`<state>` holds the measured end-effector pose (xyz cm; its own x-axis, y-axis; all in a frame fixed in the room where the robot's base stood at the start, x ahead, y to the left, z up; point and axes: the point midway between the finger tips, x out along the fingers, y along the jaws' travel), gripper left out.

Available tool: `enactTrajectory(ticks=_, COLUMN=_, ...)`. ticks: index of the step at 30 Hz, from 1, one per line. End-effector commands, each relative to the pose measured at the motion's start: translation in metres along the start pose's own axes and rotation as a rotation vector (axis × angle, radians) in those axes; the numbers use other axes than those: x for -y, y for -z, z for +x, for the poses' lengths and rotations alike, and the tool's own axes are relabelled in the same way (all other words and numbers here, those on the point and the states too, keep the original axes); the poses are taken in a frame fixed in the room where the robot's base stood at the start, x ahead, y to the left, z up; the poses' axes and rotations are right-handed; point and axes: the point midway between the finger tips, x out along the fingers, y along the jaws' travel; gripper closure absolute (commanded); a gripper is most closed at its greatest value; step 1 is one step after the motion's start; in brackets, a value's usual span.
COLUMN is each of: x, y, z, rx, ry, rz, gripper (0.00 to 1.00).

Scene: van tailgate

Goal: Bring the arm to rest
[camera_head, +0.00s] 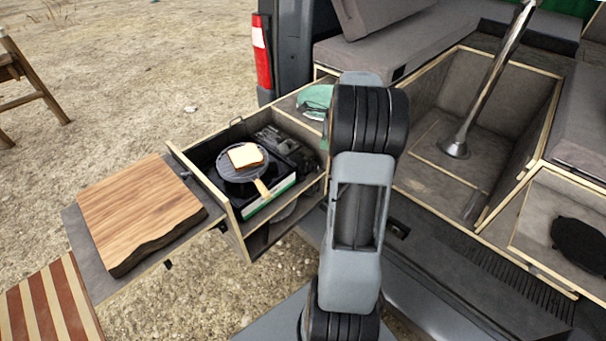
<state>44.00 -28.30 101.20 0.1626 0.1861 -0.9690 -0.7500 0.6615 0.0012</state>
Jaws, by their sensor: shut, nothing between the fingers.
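My arm stands upright in the middle of the view, rising from the bottom edge to a dark ribbed joint near the top. Its grey link hides part of the van's rear edge behind it. My gripper is not in view, so its fingers cannot be seen.
Left of my arm is a pulled-out drawer (196,179) with a stove (272,207), a pan (229,171) and bread (245,155). A wooden board (139,213) lies on a side shelf. A metal post (489,88) stands in the van at right, near a black round item (580,245).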

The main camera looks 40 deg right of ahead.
Motion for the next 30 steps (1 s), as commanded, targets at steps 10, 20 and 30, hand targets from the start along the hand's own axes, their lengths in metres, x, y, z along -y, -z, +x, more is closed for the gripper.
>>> enactTrajectory(ticks=10, x=-0.0003, y=-0.0001, z=-0.0088, rx=0.0, ry=0.0, rz=0.0, gripper=1.0)
enactTrajectory(ticks=20, x=-0.0002, y=0.0, z=-0.0084, rx=0.0, ry=0.0, rz=0.0, gripper=1.0)
enactTrajectory(ticks=30, x=-0.0004, y=0.0034, z=-0.0041, rx=-0.014, ry=0.006, rz=-0.22, gripper=1.0)
